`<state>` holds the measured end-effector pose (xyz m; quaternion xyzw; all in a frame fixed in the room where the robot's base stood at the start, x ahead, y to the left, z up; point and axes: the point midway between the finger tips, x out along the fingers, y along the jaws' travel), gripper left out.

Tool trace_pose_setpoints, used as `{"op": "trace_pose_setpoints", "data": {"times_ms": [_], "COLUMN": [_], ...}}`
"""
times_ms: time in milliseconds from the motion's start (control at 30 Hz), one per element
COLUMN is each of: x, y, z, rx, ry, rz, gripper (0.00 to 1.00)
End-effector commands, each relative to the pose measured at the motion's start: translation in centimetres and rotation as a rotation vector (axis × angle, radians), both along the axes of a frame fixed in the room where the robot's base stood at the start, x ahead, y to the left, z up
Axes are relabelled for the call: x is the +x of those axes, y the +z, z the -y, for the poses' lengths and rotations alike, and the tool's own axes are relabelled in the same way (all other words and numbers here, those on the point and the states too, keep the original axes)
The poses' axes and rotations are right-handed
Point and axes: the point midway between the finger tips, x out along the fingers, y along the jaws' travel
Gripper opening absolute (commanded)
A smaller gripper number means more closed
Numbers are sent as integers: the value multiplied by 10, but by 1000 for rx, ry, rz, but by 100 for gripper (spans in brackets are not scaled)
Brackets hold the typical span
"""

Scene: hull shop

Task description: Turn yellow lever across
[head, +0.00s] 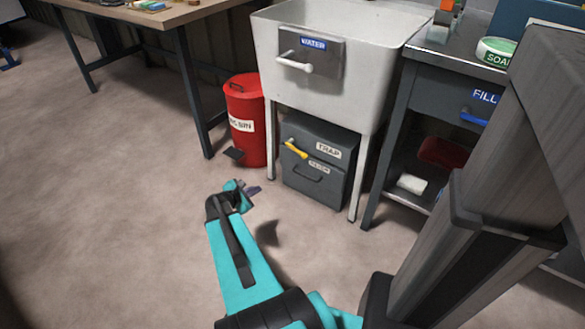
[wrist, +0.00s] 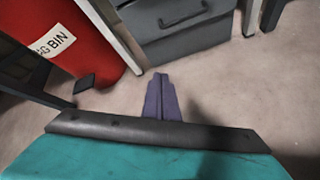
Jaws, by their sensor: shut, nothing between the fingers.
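The yellow lever (head: 296,149) is on the front of the dark grey trap box (head: 322,190) under the sink in the head view. It slants down to the right, above a plate and a dark drawer handle. My gripper (head: 252,190) is in front of the trap box, to the lower left of the lever and apart from it. In the wrist view my gripper (wrist: 162,95) is shut and empty, its purple fingers together over the floor. The lower front of the trap box (wrist: 185,40) with its dark handle shows there; the lever is out of that view.
A red bin (head: 244,130) with a black pedal stands left of the sink (head: 340,85). The sink's legs flank the trap box. A workbench (head: 160,15) is at upper left and a dark bench (head: 430,80) at right. The floor at left is clear.

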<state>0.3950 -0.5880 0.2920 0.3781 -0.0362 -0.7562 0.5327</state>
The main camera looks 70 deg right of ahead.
Motion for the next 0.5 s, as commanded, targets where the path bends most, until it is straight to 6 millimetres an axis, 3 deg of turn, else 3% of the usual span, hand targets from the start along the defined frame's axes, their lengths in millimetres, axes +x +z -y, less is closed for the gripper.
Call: {"op": "trace_pose_setpoints", "data": {"times_ms": [33, 200, 333, 500], "x": [-7, -31, -47, -59], "y": [-8, 0, 6, 13], "z": [20, 75, 105, 125], "rx": [-27, -109, -153, -183], "ry": [13, 73, 107, 131], "rz": [-29, -151, -232, -295], "gripper": [0, 0, 0, 0]}}
